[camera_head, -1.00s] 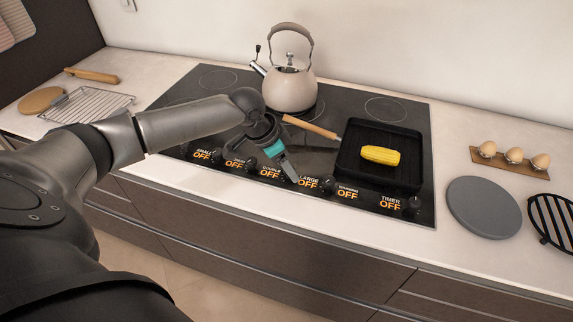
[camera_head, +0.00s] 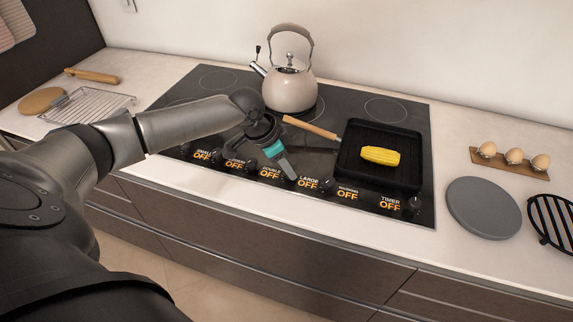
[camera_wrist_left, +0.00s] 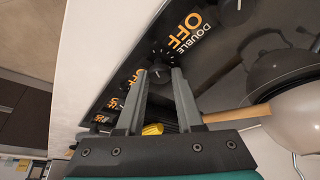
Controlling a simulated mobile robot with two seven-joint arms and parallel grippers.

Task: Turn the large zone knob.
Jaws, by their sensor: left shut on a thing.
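A row of black knobs runs along the cooktop's front edge. Orange labels beside them all read OFF. The LARGE label (camera_head: 308,183) has a knob (camera_head: 327,183) at its right. My left gripper (camera_head: 289,173) points down at the front edge, between the DOUBLE and LARGE labels. In the left wrist view its two fingers stand on either side of a knob (camera_wrist_left: 160,72), shut on it. That knob lies between the DOUBLE label (camera_wrist_left: 188,35) and the label after it. I cannot tell for certain which zone it belongs to. My right gripper is not in view.
A kettle (camera_head: 290,85) stands at the back of the cooktop. A square grill pan (camera_head: 352,178) with corn (camera_head: 380,156) is to the right, its wooden handle (camera_head: 310,126) reaching towards my gripper. A grey disc (camera_head: 484,208) and eggs (camera_head: 514,156) lie further right.

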